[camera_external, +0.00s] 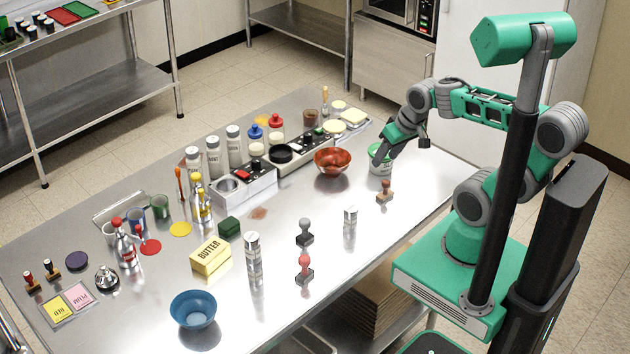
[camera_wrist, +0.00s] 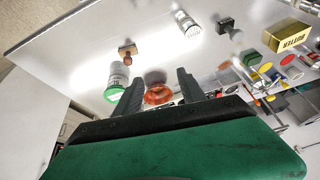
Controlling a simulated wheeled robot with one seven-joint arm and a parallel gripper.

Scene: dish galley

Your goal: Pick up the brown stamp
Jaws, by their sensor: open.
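The brown stamp (camera_external: 384,190) stands upright on the steel table near its right edge, just in front of a green-lidded white tub (camera_external: 380,160). In the wrist view the brown stamp (camera_wrist: 128,48) shows at the upper left, beyond the tub (camera_wrist: 117,82). I cannot tell if a finger touches the tub.
An orange-red bowl (camera_external: 332,161) sits left of my gripper. A grey stamp (camera_external: 305,232), a red stamp (camera_external: 304,268) and a small shaker (camera_external: 350,216) stand to the stamp's left and front. The table's right edge is close. Bare steel lies around the stamp.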

